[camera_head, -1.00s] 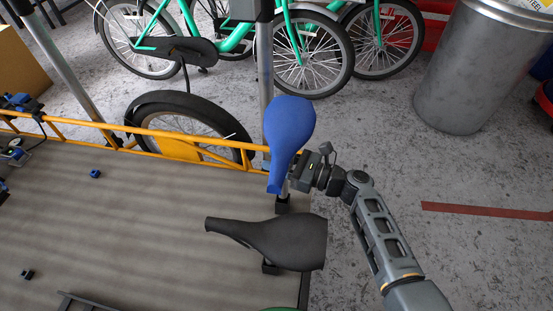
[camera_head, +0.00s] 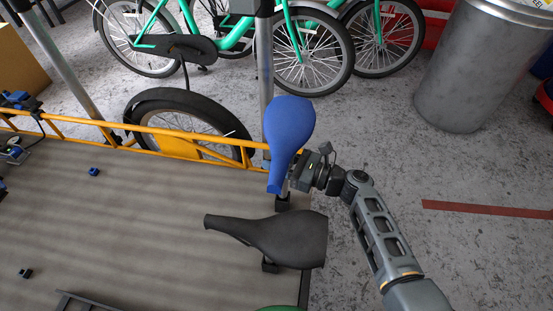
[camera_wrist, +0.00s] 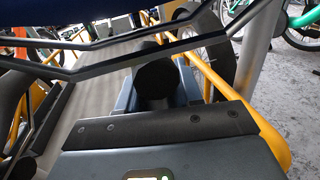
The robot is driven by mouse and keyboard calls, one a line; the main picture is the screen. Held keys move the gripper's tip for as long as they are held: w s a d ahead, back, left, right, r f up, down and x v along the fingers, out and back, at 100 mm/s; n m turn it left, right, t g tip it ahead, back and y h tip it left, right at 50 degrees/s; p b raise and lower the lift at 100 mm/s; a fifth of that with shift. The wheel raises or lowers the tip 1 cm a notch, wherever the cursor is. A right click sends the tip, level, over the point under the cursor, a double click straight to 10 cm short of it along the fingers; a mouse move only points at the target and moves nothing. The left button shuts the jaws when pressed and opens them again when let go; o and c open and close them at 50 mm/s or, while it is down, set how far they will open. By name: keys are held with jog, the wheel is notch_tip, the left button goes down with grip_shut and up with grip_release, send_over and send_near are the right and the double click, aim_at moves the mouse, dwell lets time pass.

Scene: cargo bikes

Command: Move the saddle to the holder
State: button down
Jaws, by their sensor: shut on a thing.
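The blue saddle (camera_head: 288,124) stands above the right edge of the cargo bed, its narrow nose toward the camera. My gripper (camera_head: 291,178) is shut on it from the right, below the seat. In the wrist view, the saddle's dark underside (camera_wrist: 60,32) and rails cross the top, and its round black post (camera_wrist: 155,82) sits between my fingers. A small black holder (camera_head: 283,204) is on the bed edge just below the blue saddle. Whether the post touches it is hidden. A black saddle (camera_head: 275,238) rests on another holder (camera_head: 270,266) nearer the camera.
The grey cargo bed (camera_head: 130,220) has a yellow frame rail (camera_head: 75,133) along its far side and a metal pole (camera_head: 265,75) behind the blue saddle. Green bikes (camera_head: 235,38) and a metal bin (camera_head: 470,75) stand beyond.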

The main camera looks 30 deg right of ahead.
jog(key=shift+f+b, duration=2.9)
jog(key=shift+f, duration=0.8)
dwell(0.5)
jog(key=c, duration=1.1)
grip_release()
jog(key=o, duration=0.4)
jog(key=shift+o, duration=0.2)
jog(key=shift+f, duration=0.1)
jog(key=shift+d, duration=0.1)
jog(key=p+v, duration=0.2)
jog(key=v, duration=0.5)
jog(key=shift+s+d, duration=0.2)
jog(key=shift+s, duration=0.1)
